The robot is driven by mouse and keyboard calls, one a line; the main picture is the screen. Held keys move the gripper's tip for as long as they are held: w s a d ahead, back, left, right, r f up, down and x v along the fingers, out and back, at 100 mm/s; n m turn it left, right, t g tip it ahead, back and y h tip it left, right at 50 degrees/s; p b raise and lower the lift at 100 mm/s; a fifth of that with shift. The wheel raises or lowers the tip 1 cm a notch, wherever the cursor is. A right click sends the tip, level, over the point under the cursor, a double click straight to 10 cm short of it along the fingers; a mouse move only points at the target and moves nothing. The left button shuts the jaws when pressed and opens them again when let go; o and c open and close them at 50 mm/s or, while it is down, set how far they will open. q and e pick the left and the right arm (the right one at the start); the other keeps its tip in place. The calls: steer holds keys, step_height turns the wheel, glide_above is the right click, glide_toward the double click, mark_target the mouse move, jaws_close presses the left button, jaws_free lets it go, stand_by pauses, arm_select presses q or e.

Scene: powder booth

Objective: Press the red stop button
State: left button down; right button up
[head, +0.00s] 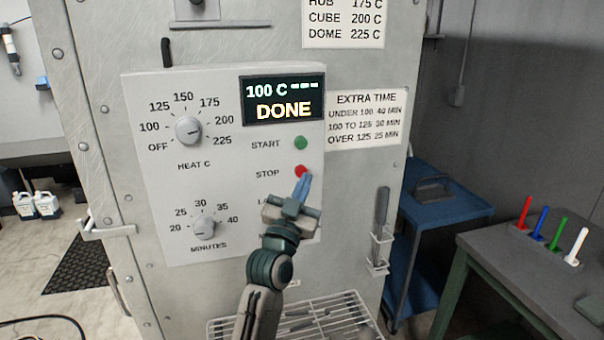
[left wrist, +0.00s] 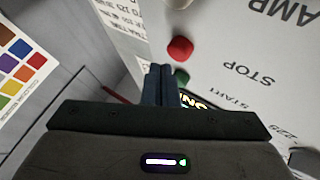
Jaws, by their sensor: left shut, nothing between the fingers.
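The red stop button (head: 300,171) is on the oven's control panel (head: 220,240), right of the word STOP and below the green start button (head: 301,143). My left gripper (head: 304,180) is shut and empty, its blue fingertips just below and overlapping the edge of the red button in the head view. In the left wrist view the red button (left wrist: 180,49) lies just beyond the fingertips (left wrist: 160,70), with a small offset to the right. I cannot tell whether they touch it. The display (head: 283,100) reads 100 C and DONE. My right gripper is not in view.
A heat dial (head: 188,129) and a minutes dial (head: 204,229) are on the panel's left. A handle (head: 381,212) stands to the right of the panel. A wire rack (head: 300,325) is below. A blue cart (head: 440,205) and a table with colored markers (head: 548,238) stand at right.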

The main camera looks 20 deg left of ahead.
arm_select(q)
steer(key=shift+w, duration=0.1)
steer(key=shift+w+a, duration=0.25)
steer(key=shift+w, duration=0.05)
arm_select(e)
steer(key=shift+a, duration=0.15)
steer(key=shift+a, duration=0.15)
arm_select(q)
steer(key=shift+w+a, duration=0.1)
steer(key=shift+w, duration=0.05)
stand_by(0.3)
steer(key=shift+w+a, duration=0.15)
steer(key=shift+w, duration=0.05)
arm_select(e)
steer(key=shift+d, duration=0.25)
arm_select(q)
steer(key=shift+s, duration=0.15)
steer(key=shift+s+d, duration=0.5)
steer(key=shift+s, duration=0.1)
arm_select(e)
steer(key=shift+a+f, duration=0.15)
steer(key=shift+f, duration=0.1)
